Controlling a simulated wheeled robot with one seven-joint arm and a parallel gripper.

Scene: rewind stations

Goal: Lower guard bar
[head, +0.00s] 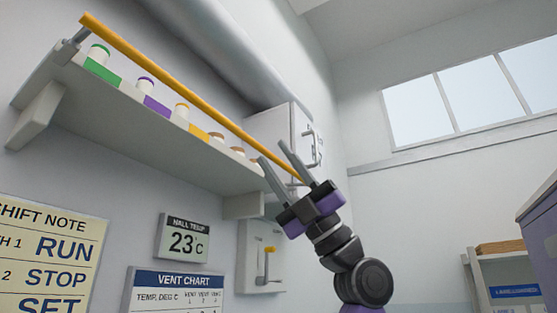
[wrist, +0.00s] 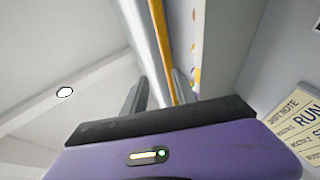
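The guard bar (head: 185,88) is a long yellow rod in front of a wall shelf, running from the upper left down to my gripper in the head view. It also shows in the wrist view (wrist: 163,45), running up from near the fingers. My gripper (head: 271,152) has its two grey fingers apart, with the bar's right end close to the fingertips in the head view. In the wrist view the fingers (wrist: 157,88) stand apart with the bar showing between them. I cannot tell whether either finger touches the bar.
The shelf (head: 150,138) holds several jars, including a green-labelled one (head: 101,66). A white cabinet (head: 272,128) is behind the gripper. A yellow-handled lever (head: 268,262) is on the wall below. A large pipe (head: 225,50) runs above.

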